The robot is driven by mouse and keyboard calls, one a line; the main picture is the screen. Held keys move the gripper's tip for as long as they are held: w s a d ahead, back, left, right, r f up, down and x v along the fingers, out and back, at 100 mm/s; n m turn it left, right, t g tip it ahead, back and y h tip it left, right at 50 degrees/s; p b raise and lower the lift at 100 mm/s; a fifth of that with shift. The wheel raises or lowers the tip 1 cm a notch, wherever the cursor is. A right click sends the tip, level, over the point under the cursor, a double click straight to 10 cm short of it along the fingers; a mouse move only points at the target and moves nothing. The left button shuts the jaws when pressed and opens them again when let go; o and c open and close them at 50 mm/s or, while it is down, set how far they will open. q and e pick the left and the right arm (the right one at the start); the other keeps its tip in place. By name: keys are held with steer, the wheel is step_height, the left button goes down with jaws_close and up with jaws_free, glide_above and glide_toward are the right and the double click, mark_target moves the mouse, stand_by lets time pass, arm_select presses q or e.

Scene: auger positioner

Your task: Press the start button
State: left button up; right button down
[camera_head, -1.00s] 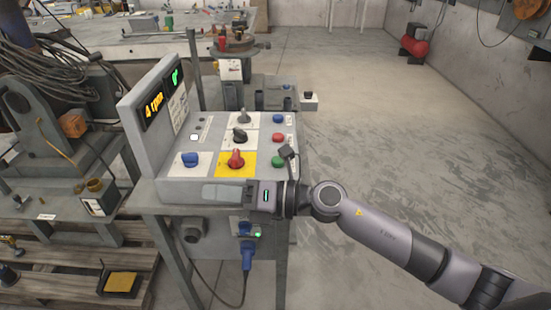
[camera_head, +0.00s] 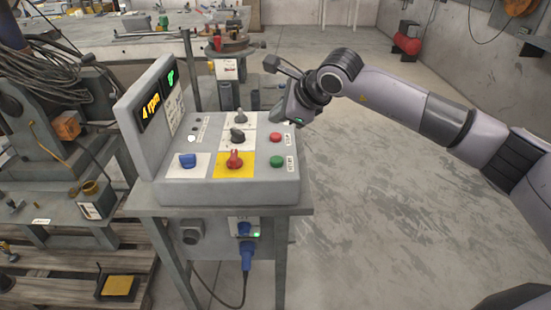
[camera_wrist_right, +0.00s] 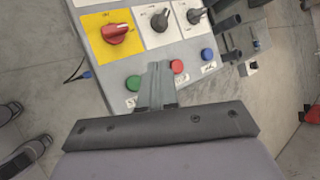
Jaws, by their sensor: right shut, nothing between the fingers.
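The control box (camera_head: 225,188) stands on a small grey metal table. A green button (camera_head: 277,160) sits at its near right corner, with a red button (camera_head: 275,137) behind it. I cannot read the labels beside them. My right gripper (camera_head: 278,117) is shut and empty above the box's far right edge, and it hides the blue button in the head view. In the right wrist view, the closed fingertips (camera_wrist_right: 159,66) show between the green button (camera_wrist_right: 133,83) and the red button (camera_wrist_right: 177,66); the blue button (camera_wrist_right: 207,54) lies farther right. My left gripper is out of view.
The box also carries a red knob (camera_head: 235,159) on a yellow plate, a blue knob (camera_head: 187,160) and black knobs (camera_head: 238,135). An upright display (camera_head: 152,110) reads "4 rpm". A blue plug (camera_head: 246,258) hangs below. The floor to the right is open.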

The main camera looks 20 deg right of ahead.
stand_by(0.4)
steer(key=b, duration=0.4)
glide_above(279, 161)
step_height(279, 161, down, 8)
steer(key=shift+r, duration=0.1)
steer(key=shift+f+b, duration=0.4)
steer(key=shift+f, duration=0.1)
stand_by(1.5)
steer(key=shift+f+b, duration=0.4)
steer(key=shift+b, duration=0.2)
